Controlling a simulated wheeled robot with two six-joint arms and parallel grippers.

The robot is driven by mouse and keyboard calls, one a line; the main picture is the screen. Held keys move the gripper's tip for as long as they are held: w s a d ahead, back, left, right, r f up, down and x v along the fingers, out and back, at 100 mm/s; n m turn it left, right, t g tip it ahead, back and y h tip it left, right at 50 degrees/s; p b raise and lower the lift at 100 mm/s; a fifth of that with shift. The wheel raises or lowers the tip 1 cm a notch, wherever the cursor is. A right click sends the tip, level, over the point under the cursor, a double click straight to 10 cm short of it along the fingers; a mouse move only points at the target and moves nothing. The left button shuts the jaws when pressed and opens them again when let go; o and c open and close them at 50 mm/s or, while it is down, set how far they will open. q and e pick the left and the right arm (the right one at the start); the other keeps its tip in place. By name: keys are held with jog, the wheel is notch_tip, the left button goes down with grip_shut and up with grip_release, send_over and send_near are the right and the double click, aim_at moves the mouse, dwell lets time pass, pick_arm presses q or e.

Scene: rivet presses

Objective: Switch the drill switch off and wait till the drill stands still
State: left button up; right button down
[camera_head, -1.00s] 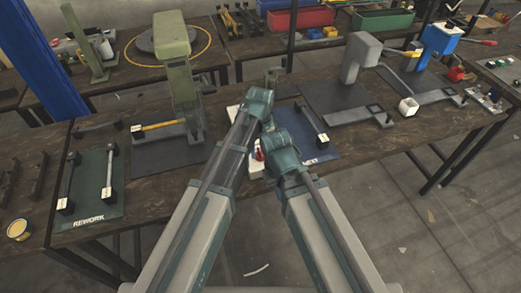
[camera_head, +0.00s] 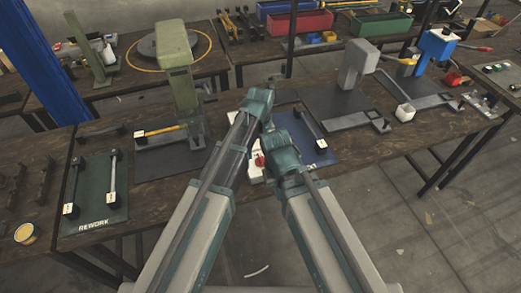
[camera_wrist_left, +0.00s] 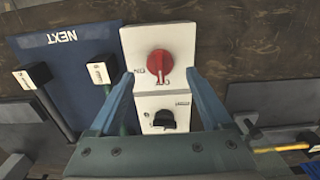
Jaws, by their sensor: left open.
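A white switch box (camera_wrist_left: 183,42) fills the middle of the left wrist view, with a red rotary knob (camera_wrist_left: 159,62) on its upper plate and a black knob (camera_wrist_left: 164,119) on its lower plate. The red knob has small markings beside it, too small to read surely. My left gripper (camera_wrist_left: 160,76) is open, its fingers on either side of the box around the red knob; contact cannot be told. In the head view the red knob (camera_head: 259,160) shows between my arms. I cannot tell which machine is the drill or whether it turns. My right gripper is hidden.
A green press (camera_head: 178,75) stands left of my arms, a grey press (camera_head: 357,62) and a blue press (camera_head: 437,45) to the right. A blue NEXT mat (camera_wrist_left: 70,45) lies beside the box; a green REWORK mat (camera_head: 97,190) lies far left.

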aim_at(261, 157)
pick_arm(q)
notch_tip(261, 157, up, 10)
jog(key=p, duration=0.9)
jog(key=shift+r, duration=0.2)
jog(key=s+a+m, duration=0.2)
jog(key=s+a, duration=0.4)
jog(key=a, duration=0.3)
jog(key=s+a+m, duration=0.2)
jog(key=s+a, duration=0.3)
jog(key=a, duration=0.3)
jog(key=s+d+f+m+y+b, duration=0.1)
jog(key=s+d+f+m+b, duration=0.1)
jog(key=s+d, duration=0.4)
jog(key=d+m, duration=0.1)
jog(key=d, duration=0.4)
jog(key=shift+m, duration=0.3)
dwell(0.7)
